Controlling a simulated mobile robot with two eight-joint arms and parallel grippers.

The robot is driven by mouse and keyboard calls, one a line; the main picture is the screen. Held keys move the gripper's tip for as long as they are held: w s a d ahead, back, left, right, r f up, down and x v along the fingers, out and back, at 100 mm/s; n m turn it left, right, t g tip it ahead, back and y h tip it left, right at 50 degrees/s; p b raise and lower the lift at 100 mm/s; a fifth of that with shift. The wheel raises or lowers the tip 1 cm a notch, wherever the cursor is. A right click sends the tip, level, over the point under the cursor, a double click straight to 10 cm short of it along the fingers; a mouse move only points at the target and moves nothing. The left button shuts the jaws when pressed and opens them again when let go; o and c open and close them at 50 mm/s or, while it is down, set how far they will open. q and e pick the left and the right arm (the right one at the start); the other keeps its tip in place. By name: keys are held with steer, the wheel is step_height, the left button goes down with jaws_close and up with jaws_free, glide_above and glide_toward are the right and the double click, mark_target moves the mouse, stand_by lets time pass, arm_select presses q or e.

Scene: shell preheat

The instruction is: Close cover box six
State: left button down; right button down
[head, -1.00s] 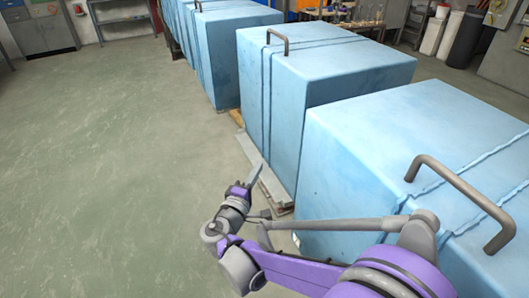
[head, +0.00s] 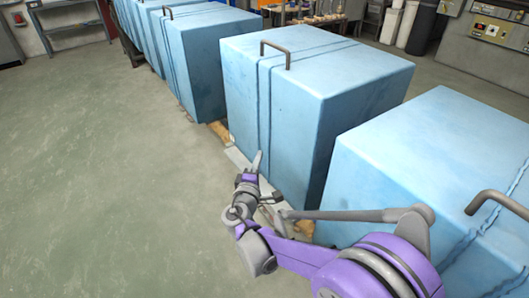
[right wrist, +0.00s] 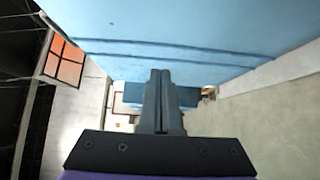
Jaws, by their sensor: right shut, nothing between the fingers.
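Large light-blue covered boxes stand in a row, each with a dark bar handle on top; no number shows, so I cannot tell which is box six. The nearest box (head: 420,150) is at the right, with its handle (head: 497,203) cut by the picture edge. The middle box (head: 350,78) has its handle (head: 275,53) upright on top. My right gripper (head: 257,163) is shut and empty, low at the left side of the middle box. In the right wrist view its closed fingers (right wrist: 160,80) show before a blue box face (right wrist: 180,25). My left gripper is out of view.
More blue boxes (head: 195,55) continue to the far left. Pale boards (head: 238,157) lie at the foot of the middle box. The green-grey floor (head: 90,170) at left is clear. A bench with small items (head: 310,17) and a control cabinet (head: 495,30) stand behind.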

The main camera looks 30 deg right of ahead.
mark_target(276, 131)
steer(key=x, duration=0.3)
steer(key=s+d+x, duration=0.1)
steer(key=x, duration=0.6)
steer(key=shift+s+d, duration=0.15)
steer(key=shift+d, duration=0.75)
